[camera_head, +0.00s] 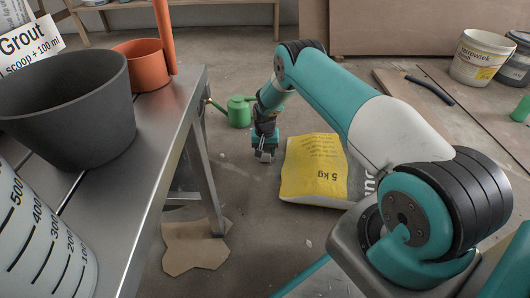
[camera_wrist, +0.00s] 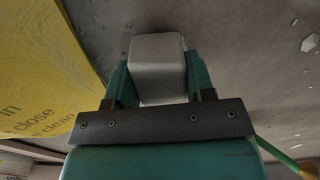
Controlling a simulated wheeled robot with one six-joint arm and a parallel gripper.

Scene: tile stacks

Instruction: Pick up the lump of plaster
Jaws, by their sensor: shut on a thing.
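The lump of plaster (camera_wrist: 157,62) is a pale grey, rounded block. It sits between the two green fingers of my gripper (camera_wrist: 158,80) in the wrist view, with a finger against each side. In the head view my gripper (camera_head: 264,153) points down low over the floor, left of the yellow bag. The lump shows there only as a small grey bit at the fingertips. I cannot tell whether it touches the floor.
A metal bench (camera_head: 150,150) with a dark bucket (camera_head: 70,112) and an orange pot (camera_head: 146,66) is at left. Torn cardboard (camera_head: 195,248) lies in front.

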